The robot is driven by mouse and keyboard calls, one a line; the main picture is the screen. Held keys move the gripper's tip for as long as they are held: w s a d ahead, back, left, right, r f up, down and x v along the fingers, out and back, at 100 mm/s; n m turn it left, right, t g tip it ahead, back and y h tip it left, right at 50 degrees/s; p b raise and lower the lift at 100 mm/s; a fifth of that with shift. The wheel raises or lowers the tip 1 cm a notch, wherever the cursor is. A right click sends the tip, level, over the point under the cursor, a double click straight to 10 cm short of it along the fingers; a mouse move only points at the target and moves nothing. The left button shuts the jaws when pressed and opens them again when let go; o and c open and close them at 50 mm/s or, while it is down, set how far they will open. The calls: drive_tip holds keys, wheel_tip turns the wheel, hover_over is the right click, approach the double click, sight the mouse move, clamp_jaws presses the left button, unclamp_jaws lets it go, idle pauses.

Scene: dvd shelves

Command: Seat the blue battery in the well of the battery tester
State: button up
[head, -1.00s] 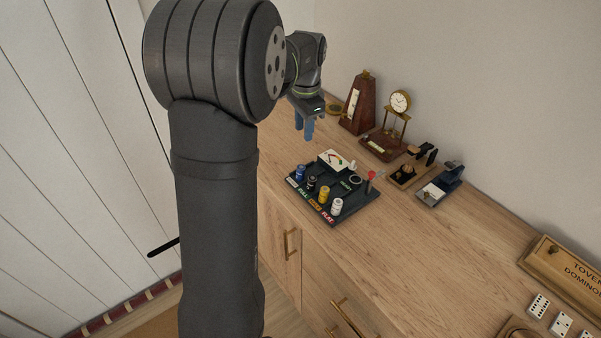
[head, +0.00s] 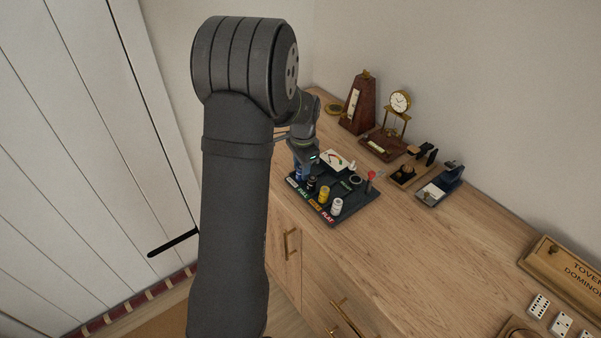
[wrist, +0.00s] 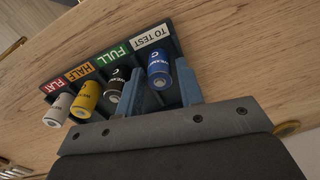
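The blue battery (wrist: 158,72) stands upright in the "TO TEST" place of the dark battery tester (head: 345,209). My gripper (wrist: 160,68) is low over it, one blue finger on each side of the battery. The fingers look open, with narrow gaps beside the battery; contact cannot be made out. In the head view my gripper (head: 302,173) hides most of the blue battery. The tester carries a white meter panel (head: 335,160), a dark ring-shaped well (head: 356,180) that looks empty, and a red-topped post (head: 371,175).
Black (wrist: 116,88), yellow (wrist: 86,100) and white (wrist: 58,109) batteries stand in a row beside the blue one, near my left finger.

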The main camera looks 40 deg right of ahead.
drive_tip(key=shift+f, duration=0.1)
clamp_jaws()
drive_tip(key=shift+r, duration=0.65)
wheel_tip(320, 180, up, 3)
drive_tip(key=shift+r, duration=0.15)
drive_tip(key=s+d+r, duration=0.2)
drive_tip(key=s+r, duration=0.4)
drive_tip(key=s, duration=0.5)
drive_tip(key=shift+s+d+r, duration=0.2)
